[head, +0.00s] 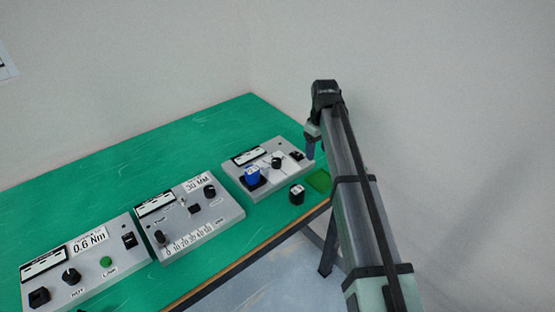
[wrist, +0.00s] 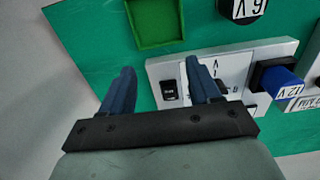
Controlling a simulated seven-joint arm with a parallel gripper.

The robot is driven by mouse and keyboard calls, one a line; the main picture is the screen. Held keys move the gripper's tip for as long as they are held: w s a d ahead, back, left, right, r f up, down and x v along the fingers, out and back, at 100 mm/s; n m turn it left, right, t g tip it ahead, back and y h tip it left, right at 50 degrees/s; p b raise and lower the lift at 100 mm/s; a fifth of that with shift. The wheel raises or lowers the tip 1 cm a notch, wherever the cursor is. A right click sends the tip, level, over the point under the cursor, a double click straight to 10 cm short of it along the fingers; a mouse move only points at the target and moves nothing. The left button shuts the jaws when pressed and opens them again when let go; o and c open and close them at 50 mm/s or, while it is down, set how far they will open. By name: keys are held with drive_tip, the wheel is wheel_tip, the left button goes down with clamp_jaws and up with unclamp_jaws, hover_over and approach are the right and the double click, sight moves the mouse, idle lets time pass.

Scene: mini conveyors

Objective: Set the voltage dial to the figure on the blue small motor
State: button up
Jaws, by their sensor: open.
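The blue small motor (head: 252,175) sits on the left part of the far right grey console (head: 262,192). In the wrist view the blue motor (wrist: 280,77) carries a white label reading 12 V. The voltage dial (head: 276,162) is a black knob on a white scale plate, right of the motor. In the wrist view the dial is mostly hidden behind my right finger, and its setting cannot be read. My gripper (wrist: 160,80) is open and empty, above the console's switch end. In the head view my gripper (head: 311,148) is at that console's right end.
A black motor (head: 297,194) marked 6 V in the wrist view (wrist: 243,8) stands in front of the console. A green tray (head: 319,181) lies by the table edge. A black rocker switch (wrist: 170,90) is near my fingers. Two other consoles (head: 190,210) (head: 85,262) stand left.

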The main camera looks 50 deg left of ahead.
sight(277, 161)
drive_tip(key=s+a+r+n, duration=0.3)
drive_tip(key=s+a+r, duration=0.4)
drive_tip(key=s+a, duration=0.25)
drive_tip(key=f, duration=1.3)
drive_tip(key=shift+w+a+f, duration=0.15)
drive_tip(key=shift+w+f, duration=0.05)
drive_tip(key=shift+f, duration=0.05)
drive_tip(key=shift+c, duration=0.4)
drive_tip(key=c, duration=1)
drive_tip(key=shift+o, duration=0.2)
